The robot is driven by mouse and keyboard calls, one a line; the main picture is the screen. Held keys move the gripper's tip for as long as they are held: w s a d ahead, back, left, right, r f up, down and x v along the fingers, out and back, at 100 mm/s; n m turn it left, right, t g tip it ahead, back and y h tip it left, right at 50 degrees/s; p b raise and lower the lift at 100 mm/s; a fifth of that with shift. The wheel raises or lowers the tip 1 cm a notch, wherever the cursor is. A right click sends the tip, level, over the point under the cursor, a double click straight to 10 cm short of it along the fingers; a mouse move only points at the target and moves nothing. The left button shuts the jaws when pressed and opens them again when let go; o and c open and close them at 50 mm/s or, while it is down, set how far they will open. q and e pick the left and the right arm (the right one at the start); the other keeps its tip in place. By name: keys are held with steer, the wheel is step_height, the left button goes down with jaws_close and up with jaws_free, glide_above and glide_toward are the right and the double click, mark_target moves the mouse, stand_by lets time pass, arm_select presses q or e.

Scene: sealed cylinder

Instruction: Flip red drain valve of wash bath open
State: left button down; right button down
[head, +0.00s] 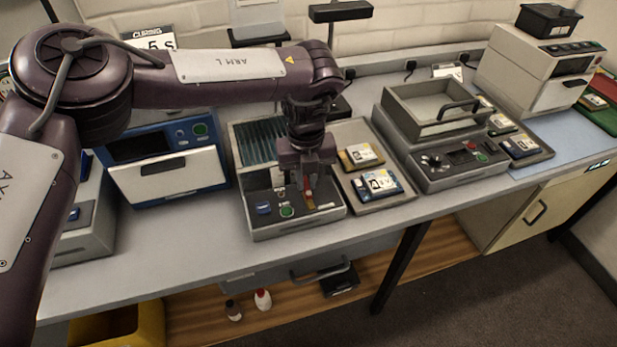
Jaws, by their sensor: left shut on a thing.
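The wash bath (262,222) stands in the middle of the bench, with a ribbed blue-green basin at its back and a sloped control panel in front. My left gripper (306,188) points down over this panel. It is shut on the red drain valve (308,194), a small red piece between its fingertips. The fingers hide most of the valve, and I cannot tell which way its handle is turned. A green button (287,211) and a blue knob (263,209) sit left of the valve. My right gripper is not in view.
A tray with labelled cartridges (382,183) lies right of the bath. Farther right stands a grey unit with a handled drawer (430,110). A blue-framed curing unit (168,172) stands to the left. The bench's front strip (180,275) is clear.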

mark_target(305, 185)
arm_select(q)
steer(key=shift+a+n, duration=0.15)
steer(key=shift+n, duration=0.45)
steer(key=shift+r, duration=0.1)
steer(key=c, duration=1.4)
jaws_free()
steer(key=shift+c, duration=0.2)
steer(key=shift+r, duration=0.3)
step_height(305, 185, up, 7)
steer(key=shift+r+b, duration=0.1)
steer(key=shift+b, duration=0.85)
steer(key=shift+s, duration=0.1)
